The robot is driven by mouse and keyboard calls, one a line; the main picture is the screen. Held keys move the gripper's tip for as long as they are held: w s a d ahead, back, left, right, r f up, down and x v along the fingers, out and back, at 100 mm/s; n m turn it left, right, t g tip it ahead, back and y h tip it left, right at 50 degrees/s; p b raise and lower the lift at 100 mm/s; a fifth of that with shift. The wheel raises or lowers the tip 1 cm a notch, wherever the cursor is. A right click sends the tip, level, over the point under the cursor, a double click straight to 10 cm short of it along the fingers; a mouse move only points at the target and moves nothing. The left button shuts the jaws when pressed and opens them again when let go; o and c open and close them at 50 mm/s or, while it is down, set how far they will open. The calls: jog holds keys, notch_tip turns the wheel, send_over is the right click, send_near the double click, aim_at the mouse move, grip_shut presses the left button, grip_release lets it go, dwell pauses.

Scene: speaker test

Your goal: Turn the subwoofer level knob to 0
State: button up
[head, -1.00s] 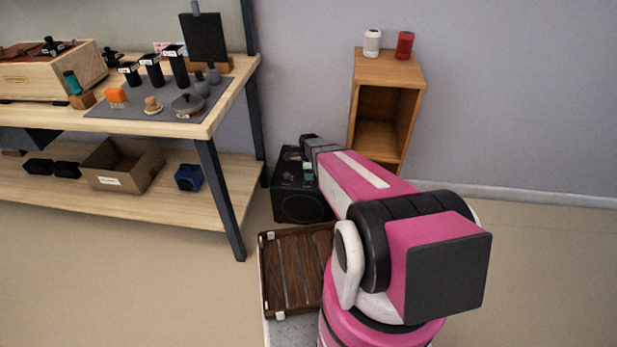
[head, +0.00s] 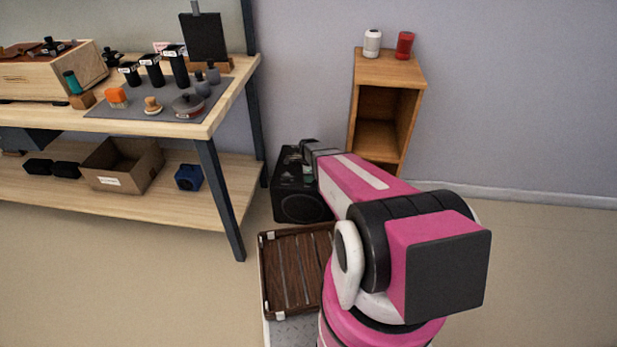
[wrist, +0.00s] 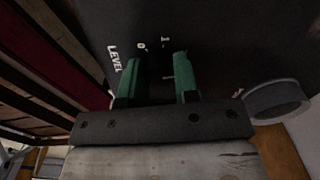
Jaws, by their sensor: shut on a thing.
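The subwoofer (head: 302,207) is a black box on the floor beside the workbench, partly hidden by my arm in the head view. In the wrist view its dark panel (wrist: 215,35) carries white print: "LEVEL", a "0" and a "1". The level knob (wrist: 160,72) is dark and hard to make out between my green fingers. A small light mark shows there near the right finger. My gripper (wrist: 161,76) is shut on the knob, with one finger on each side.
A wooden shelf unit (head: 381,68) stands behind the subwoofer, with a white and a red can on top. The workbench (head: 225,110) and its dark leg are at the left. A brown slatted tray (head: 286,307) lies in front. A grey round part (wrist: 276,101) shows right of my gripper.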

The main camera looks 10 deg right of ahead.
jog(key=shift+n, duration=0.4)
jog(key=n, duration=1.3)
jog(key=shift+n, duration=0.4)
jog(key=n, duration=1)
jog(key=o, duration=0.9)
